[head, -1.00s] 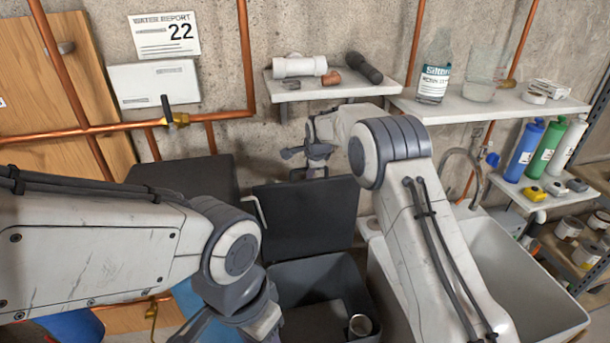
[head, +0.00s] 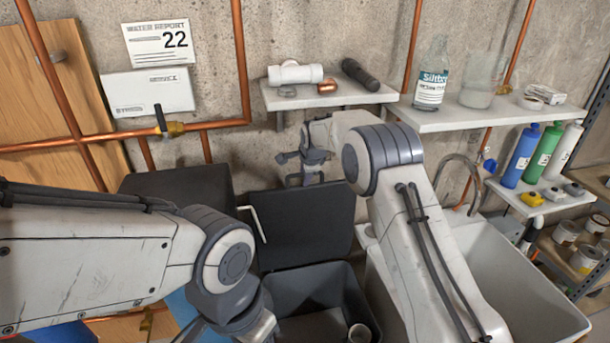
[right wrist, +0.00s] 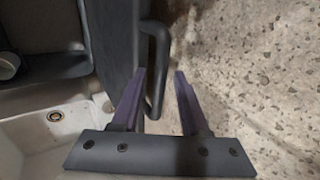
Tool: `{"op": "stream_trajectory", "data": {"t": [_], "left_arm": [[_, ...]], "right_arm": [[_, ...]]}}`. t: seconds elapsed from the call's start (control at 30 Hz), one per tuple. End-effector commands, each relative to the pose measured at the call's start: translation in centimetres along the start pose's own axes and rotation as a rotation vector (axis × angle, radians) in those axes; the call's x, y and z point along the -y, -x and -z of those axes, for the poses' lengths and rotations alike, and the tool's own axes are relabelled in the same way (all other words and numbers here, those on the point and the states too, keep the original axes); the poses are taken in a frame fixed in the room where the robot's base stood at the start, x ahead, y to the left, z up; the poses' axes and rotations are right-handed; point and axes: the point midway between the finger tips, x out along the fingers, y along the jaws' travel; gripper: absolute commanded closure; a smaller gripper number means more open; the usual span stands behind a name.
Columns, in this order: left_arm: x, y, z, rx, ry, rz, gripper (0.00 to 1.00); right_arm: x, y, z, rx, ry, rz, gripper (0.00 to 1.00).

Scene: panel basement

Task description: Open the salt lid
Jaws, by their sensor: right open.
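A dark lid (head: 303,228) stands upright at the back of an open dark bin (head: 362,292); I take it for the salt lid. A small metal can (head: 359,333) sits inside the bin. My right gripper (head: 306,165) is open at the top of the lid, close to the wall. In the right wrist view, the lid's dark handle (right wrist: 157,62) reaches between the two spread fingers (right wrist: 160,98), closer to the left finger. My left gripper is low in the head view; its fingertips are cut off or hidden.
A second dark lid (head: 180,187) lies to the left. A shelf (head: 330,97) with pipe pieces hangs above my right gripper. A white sink (head: 520,285) stands right of the bin. Copper pipes (head: 238,60) run along the concrete wall.

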Motion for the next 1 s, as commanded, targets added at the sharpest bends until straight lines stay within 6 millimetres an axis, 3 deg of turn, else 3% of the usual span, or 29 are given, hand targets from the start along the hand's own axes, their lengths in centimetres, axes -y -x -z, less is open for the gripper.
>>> {"op": "stream_trajectory", "data": {"t": [0.17, 0.33, 0.8, 1.0], "left_arm": [[0.1, -0.8, 0.0, 0.0, 0.001, 0.0, 0.5], [0.2, -3.3, -0.2, 0.0, 0.004, 0.0, 0.5], [0.6, -8.4, -0.5, 0.0, 0.006, 0.0, 0.5], [0.7, -9.4, -0.5, 0.0, 0.005, 0.0, 0.5]], "right_arm": [[-0.2, 0.4, 0.1, -0.001, 0.0, -0.002, 0.53], [-0.2, 2.6, 0.0, 0.0, 0.0, 0.006, 0.53], [-7.7, 7.4, -0.1, 0.0, 0.001, 0.003, 0.53], [-9.7, 8.9, -0.1, 0.0, 0.001, 0.001, 0.53]]}}
